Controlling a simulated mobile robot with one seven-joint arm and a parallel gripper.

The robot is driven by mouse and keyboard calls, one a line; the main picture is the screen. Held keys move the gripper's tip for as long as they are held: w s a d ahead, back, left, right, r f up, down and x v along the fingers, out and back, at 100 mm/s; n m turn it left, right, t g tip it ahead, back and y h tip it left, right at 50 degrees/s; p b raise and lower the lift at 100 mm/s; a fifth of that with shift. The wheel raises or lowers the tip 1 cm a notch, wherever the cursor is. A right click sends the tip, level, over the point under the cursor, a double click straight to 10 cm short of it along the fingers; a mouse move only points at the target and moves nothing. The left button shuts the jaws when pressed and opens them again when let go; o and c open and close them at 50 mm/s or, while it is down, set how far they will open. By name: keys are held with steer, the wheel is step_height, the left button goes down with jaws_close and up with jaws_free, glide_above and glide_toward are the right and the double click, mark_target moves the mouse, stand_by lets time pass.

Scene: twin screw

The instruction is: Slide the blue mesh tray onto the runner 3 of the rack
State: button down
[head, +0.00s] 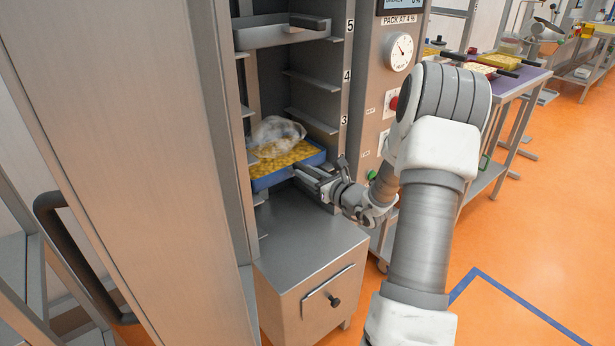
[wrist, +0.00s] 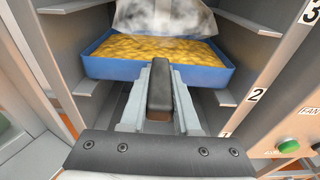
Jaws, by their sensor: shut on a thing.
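The blue tray (head: 287,178) holds yellow pieces and is inside the tall metal rack (head: 345,60), below the runner 3 (head: 312,120). In the wrist view the tray (wrist: 160,70) spans between the side walls, above the runner marked 2 (wrist: 228,98) and below the runner beside the 3 (wrist: 262,22). I cannot tell whether it touches a runner. My gripper (head: 312,178) is shut on the tray's dark handle (wrist: 160,90) at the front. A pale cloudy mass (head: 278,130) hangs over the tray and hides its back part.
Another tray (head: 307,20) sits high in the rack near the 5. A grey drawer cabinet (head: 310,265) stands below the opening. A purple-topped table (head: 515,82) with trays stands farther right. Orange floor is open at right.

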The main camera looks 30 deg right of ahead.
steer(key=shift+r, duration=0.1)
steer(key=s+d, duration=0.1)
steer(key=s, duration=1.1)
steer(key=s+d, duration=0.2)
steer(key=s, duration=1)
steer(key=shift+s+d, duration=0.25)
steer(key=shift+s, duration=0.15)
steer(key=shift+w+p, duration=0.1)
steer(key=shift+p, duration=0.25)
